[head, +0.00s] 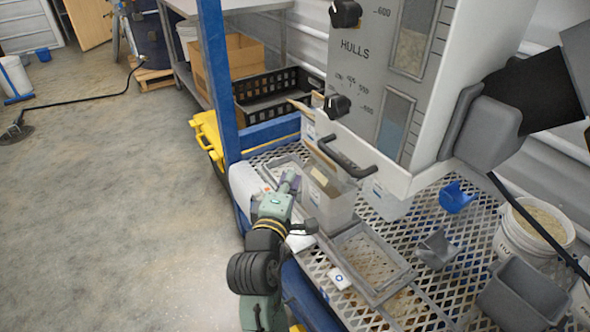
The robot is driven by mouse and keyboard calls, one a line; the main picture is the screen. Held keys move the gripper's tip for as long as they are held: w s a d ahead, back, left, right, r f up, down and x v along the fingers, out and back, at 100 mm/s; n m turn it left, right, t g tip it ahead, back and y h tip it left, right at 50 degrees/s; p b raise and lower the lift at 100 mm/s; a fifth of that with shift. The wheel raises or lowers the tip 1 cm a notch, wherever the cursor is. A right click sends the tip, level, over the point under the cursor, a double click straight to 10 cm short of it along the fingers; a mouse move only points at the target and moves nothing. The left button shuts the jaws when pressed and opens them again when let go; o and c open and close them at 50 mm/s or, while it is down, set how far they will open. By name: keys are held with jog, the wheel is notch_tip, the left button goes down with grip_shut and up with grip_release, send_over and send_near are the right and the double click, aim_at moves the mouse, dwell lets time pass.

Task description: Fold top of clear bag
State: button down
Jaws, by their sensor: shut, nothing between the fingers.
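A clear, cloudy-looking bag (338,208) stands upright on the mesh bench below the hopper's black handle. Its upper part is beside the hopper's lower front edge, and whether its top is folded cannot be made out. My gripper (291,183) is shut and empty, just left of the bag. Whether it touches the bag is unclear at this size. The grey hopper (352,72), marked HULLS, has black knobs and two sight windows.
The metal mesh bench (437,290) holds a grey tray frame (372,258), a grey scoop (437,249), a blue scoop (456,197) and a bucket of pale substrate (536,225). A blue post (217,80) rises behind my arm. Open concrete floor (110,210) lies left.

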aim_at(319, 152)
jog(key=w+d+p, duration=0.2)
jog(key=w+d, duration=0.2)
jog(key=w, duration=0.6)
jog(key=shift+w+d+f+p, duration=0.25)
jog(key=shift+w+p, duration=0.05)
jog(key=shift+r, duration=0.15)
jog(key=p, duration=0.3)
jog(key=shift+w+d+r+m+g, duration=0.25)
jog(key=shift+d+r+m+g, duration=0.05)
jog(key=shift+d+r, duration=0.1)
jog(key=shift+w+d+f+p, duration=0.1)
jog(key=shift+w+d+p, duration=0.45)
jog(key=shift+p, duration=0.65)
jog(key=shift+w+d+f, duration=0.2)
jog(key=shift+d+f, duration=0.15)
jog(key=shift+d, duration=0.15)
